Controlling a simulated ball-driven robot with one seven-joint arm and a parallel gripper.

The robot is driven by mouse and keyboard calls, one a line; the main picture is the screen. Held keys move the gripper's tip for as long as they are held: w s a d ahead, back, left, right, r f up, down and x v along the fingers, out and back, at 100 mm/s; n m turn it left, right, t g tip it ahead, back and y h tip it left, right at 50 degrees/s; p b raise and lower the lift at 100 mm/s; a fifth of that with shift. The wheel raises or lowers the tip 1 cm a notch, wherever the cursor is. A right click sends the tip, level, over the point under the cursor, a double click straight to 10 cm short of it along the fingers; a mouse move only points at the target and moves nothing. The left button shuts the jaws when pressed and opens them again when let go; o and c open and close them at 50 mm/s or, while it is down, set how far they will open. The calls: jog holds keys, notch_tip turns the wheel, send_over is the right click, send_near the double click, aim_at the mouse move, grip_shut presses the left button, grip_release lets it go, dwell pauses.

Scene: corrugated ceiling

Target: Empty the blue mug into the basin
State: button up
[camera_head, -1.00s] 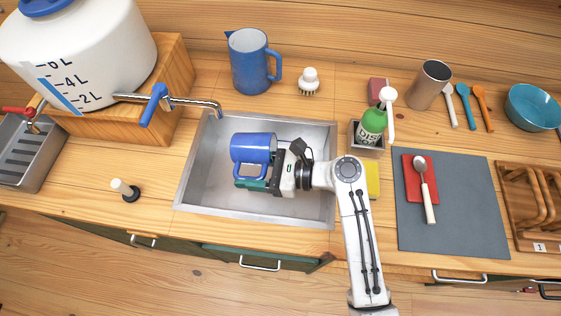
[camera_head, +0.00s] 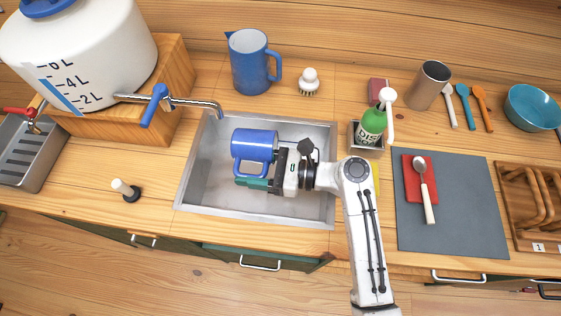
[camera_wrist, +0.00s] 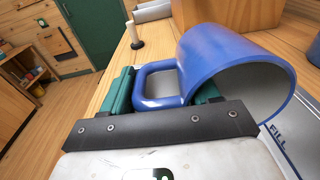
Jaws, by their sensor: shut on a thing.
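The blue mug (camera_head: 257,139) is over the metal basin (camera_head: 205,200) in the head view, tipped onto its side. In the wrist view the blue mug (camera_wrist: 215,50) has its open mouth turned to the lower right, above the basin's grey inside. No liquid can be made out in or below it. My gripper (camera_head: 251,183) has green fingers and is shut on the mug's handle. In the wrist view my gripper (camera_wrist: 163,97) has a finger on each side of the handle loop. The arm and gripper hide part of the basin's right side.
A faucet (camera_head: 195,103) reaches from the white water tank (camera_head: 90,50) over the basin's back left corner. A blue pitcher (camera_head: 250,65) and a brush (camera_head: 308,82) stand behind the basin. A green soap bottle (camera_head: 372,125) stands at its right, a black-based stopper (camera_head: 130,193) left.

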jog(key=shift+d+r+y, duration=0.15)
jog(key=shift+r+y, duration=0.25)
jog(key=shift+r, duration=0.4)
jog(key=a+f+g+h+p, duration=0.1)
jog(key=a+f+h+p, duration=0.2)
jog(key=h, duration=0.4)
jog(key=a+f+h, duration=0.3)
jog(key=f+h, duration=0.3)
jog(key=h, duration=0.1)
jog(key=shift+w+a+r+h, duration=0.1)
jog(key=shift+a+r+h, duration=0.2)
jog(key=shift+r+h, duration=0.45)
jog(key=shift+w+a+r+h, duration=0.1)
jog(key=shift+a+r+h, duration=0.25)
jog(key=shift+r+h, duration=0.35)
jog(key=shift+w+a+r+h, duration=0.1)
jog(key=shift+a+r+h, duration=0.2)
jog(key=shift+r+h, duration=0.45)
